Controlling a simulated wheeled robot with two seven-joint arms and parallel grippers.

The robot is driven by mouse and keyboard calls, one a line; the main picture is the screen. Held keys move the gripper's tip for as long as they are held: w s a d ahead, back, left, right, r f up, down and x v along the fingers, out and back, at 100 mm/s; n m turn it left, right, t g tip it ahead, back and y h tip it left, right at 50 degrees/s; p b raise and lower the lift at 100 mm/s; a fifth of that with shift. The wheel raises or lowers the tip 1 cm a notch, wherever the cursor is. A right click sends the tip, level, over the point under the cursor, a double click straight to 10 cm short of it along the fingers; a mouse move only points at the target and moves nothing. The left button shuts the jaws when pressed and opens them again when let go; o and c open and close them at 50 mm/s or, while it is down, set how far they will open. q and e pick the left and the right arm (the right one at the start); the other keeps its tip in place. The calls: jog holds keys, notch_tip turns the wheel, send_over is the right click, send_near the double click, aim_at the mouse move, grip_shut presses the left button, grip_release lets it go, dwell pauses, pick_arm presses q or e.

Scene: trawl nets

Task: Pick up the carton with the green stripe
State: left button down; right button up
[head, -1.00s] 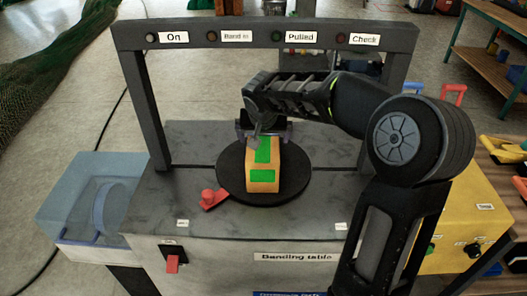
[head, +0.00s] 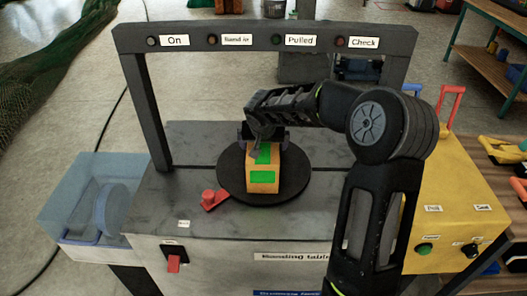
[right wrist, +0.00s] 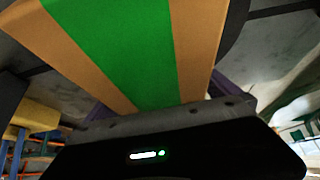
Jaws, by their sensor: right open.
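The orange-brown carton (head: 262,188) with a green stripe stands on the dark round turntable (head: 229,181) of the banding table. Green shows on its top and on its near face. My right gripper (head: 262,136) is at the far top end of the carton, with its jaws open. In the right wrist view the striped carton (right wrist: 195,40) fills the upper middle, close to the gripper, and parts of the purplish fingers show at either side of it. Whether the fingers touch it is hard to tell. My left gripper is not in view.
A dark frame (head: 268,36) with lamps and labels spans above the table. A red knob on a lever (head: 212,199) is beside the turntable. A translucent blue bin (head: 75,190) is at left and a yellow control box (head: 458,215) at right.

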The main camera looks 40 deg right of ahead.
jog(key=shift+c, duration=0.2)
dwell(0.3)
jog(key=c, duration=1.9)
jog(key=shift+r, duration=0.1)
jog(key=shift+c, duration=0.3)
